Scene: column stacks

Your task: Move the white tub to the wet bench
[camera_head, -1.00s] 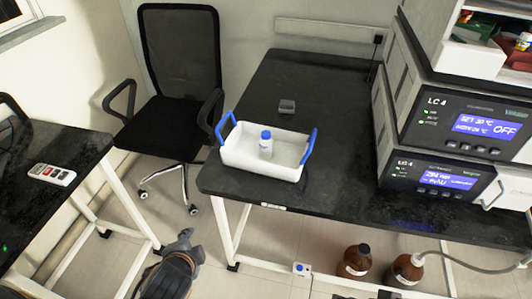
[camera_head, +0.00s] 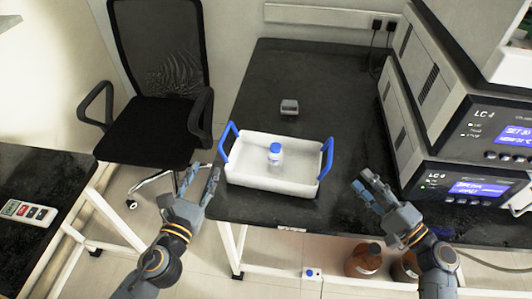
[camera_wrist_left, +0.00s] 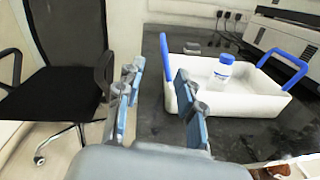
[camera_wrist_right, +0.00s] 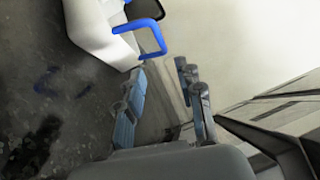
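The white tub (camera_head: 255,178) with two blue handles sits on the black bench (camera_head: 240,209), near its front left corner. A small bottle with a blue cap (camera_head: 275,155) stands inside it. My left gripper (camera_head: 201,180) is open and empty, left of the tub and apart from its left handle (camera_head: 229,141). The tub also shows in the left wrist view (camera_wrist_left: 250,106), to the right of the fingers. My right gripper (camera_head: 368,185) is open and empty, right of the tub and apart from its right handle (camera_head: 327,159). In the right wrist view the handle (camera_wrist_right: 150,34) is beyond the fingers.
A small grey box (camera_head: 289,107) lies behind the tub. Stacked LC instruments (camera_head: 470,187) stand at the right of the bench. An office chair (camera_head: 155,120) is at the left. Another dark table (camera_head: 30,180) holds a remote-like device (camera_head: 27,212). Brown bottles (camera_head: 363,262) stand below the bench.

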